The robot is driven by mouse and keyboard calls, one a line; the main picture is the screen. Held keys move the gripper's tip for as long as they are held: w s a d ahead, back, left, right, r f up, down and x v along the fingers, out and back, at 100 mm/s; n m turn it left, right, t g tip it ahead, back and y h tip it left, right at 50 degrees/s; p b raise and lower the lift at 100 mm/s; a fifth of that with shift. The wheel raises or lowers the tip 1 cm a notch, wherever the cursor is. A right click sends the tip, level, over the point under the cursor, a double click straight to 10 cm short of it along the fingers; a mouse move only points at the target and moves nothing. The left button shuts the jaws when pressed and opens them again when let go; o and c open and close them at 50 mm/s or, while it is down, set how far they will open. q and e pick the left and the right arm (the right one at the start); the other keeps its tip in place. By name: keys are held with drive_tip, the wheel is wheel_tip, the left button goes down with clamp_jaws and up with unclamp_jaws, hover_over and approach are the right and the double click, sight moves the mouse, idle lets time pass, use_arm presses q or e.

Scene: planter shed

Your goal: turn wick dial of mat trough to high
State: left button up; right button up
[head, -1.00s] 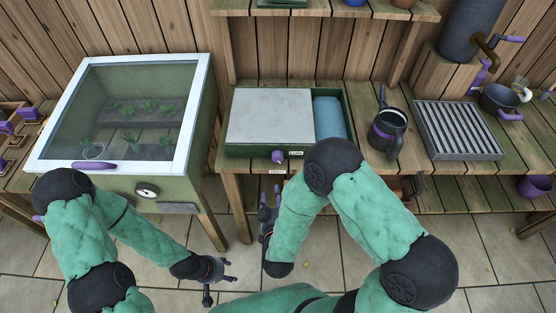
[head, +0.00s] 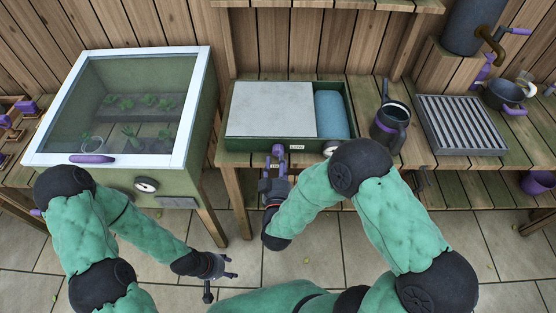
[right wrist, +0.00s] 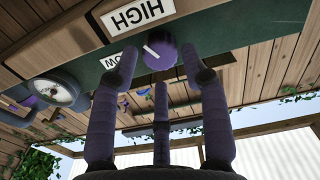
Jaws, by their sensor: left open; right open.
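The mat trough (head: 245,144) is a green box on the bench, with a pale grey mat (head: 270,108) and a blue block (head: 331,115) in it. Its purple wick dial (right wrist: 160,54) has a white pointer line slanting up-left in the right wrist view. A HIGH label (right wrist: 138,14) and a partly covered LOW label (right wrist: 111,61) are beside it, upside down. My right gripper (head: 274,172) is open at the trough's front; its fingers spread around the dial, contact unclear. My left gripper (head: 221,269) is open and empty, low over the floor.
A glass-lidded planter box (head: 190,120) with a purple handle stands at left. A watering can (head: 388,128) and a slatted tray (head: 460,125) stand right of the trough. A round gauge (right wrist: 55,90) is on the trough's front near the dial.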

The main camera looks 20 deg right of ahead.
drive_tip(key=shift+x, duration=1)
drive_tip(key=c, duration=0.9)
drive_tip(key=shift+m+b, duration=1.15)
drive_tip(key=shift+m, duration=1.65)
